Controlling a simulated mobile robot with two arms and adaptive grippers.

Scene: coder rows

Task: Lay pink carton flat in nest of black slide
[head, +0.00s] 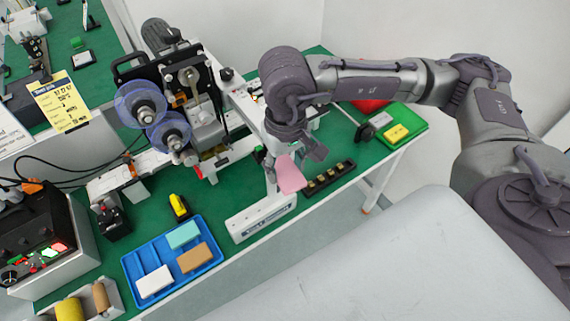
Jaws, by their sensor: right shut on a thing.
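The pink carton (290,176) is in my right gripper (287,158). The gripper reaches down from the upper right and is shut on the carton's upper end. The carton hangs tilted, with a broad face showing, over the back end of a white labelled block (262,218). Whether it touches anything below cannot be told. My left gripper is not in view.
A blue tray (127,263) holds teal, white and brown cartons at the front. A black rack (330,179) with brass-coloured pieces lies right of the carton. A green tray (417,127) with a yellow block is farther right. A control box (45,240) stands left.

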